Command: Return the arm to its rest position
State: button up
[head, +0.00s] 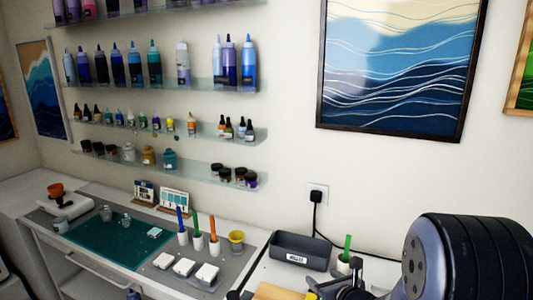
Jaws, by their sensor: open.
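A large dark ribbed joint of my arm (468,258) fills the lower right of the head view, close to the camera. A small dark jointed part at the bottom edge, left of that joint, appears to be my gripper (340,289). It is partly cut off by the frame. It is open, and I see nothing held in it. It shows in front of the bench's right part, near a grey bin (300,249) and a white cup with a green stick (345,259). Whether it touches anything cannot be told.
The bench holds a teal mat (105,246), cups with coloured sticks (197,240), a yellow cup (236,241) and white blocks (183,267). A wooden board (272,291) lies at the front. Bottle shelves (215,87) and a wave painting (395,65) hang on the wall.

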jog(key=r, duration=0.2)
jog(key=r+p, duration=0.1)
jog(key=r, duration=0.1)
jog(key=shift+a, duration=0.2)
jog(key=shift+a, duration=0.1)
